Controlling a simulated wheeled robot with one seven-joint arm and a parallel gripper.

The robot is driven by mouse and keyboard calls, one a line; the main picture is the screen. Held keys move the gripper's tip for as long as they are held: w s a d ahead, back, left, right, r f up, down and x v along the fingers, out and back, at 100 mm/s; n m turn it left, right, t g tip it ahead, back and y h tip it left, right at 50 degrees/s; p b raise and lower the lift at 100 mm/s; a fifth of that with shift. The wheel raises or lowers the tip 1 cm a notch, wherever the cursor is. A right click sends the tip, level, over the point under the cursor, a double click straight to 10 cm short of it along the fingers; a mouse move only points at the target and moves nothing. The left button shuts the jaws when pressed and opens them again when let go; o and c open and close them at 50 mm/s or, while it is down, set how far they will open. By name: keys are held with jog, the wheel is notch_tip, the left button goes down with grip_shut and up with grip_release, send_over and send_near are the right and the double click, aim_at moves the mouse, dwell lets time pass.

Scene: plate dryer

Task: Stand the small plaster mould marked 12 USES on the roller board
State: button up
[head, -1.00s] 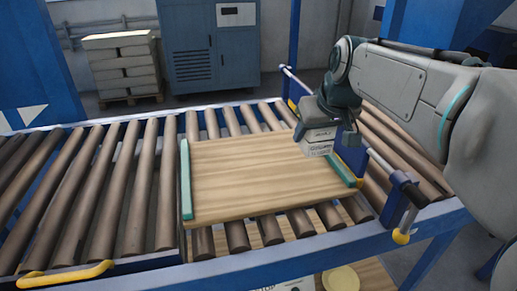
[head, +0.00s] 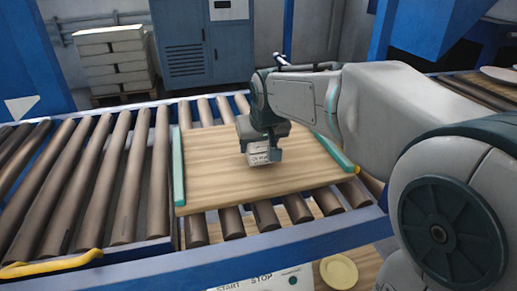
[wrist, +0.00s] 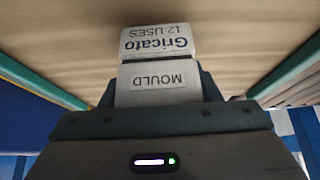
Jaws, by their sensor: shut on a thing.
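The small plaster mould (head: 258,157) is a pale block with printed labels, held in my gripper (head: 262,150) over the wooden roller board (head: 220,185). In the wrist view the mould (wrist: 157,82) shows upside-down labels reading "MOULD" and "Gricato 12 USES". My gripper (wrist: 158,95) is shut on it, with a dark finger at each side. The board lies flat on the rollers with a teal strip along its left and right edges. The mould is over the board's right-middle part. I cannot tell whether its underside touches the board.
Brown rollers (head: 90,190) run left of the board, inside a blue frame (head: 320,238). A START/STOP panel (head: 255,282) and a yellow round plate (head: 338,271) are below the front rail. Stacked pale slabs (head: 113,58) stand behind. The board's left half is bare.

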jog(key=shift+f, duration=0.4)
jog(key=shift+r, duration=0.1)
jog(key=o, duration=0.8)
jog(key=shift+f, duration=0.2)
jog(key=o, duration=0.4)
jog(key=shift+r, duration=0.25)
jog(key=p+v, duration=0.3)
jog(key=v, duration=0.9)
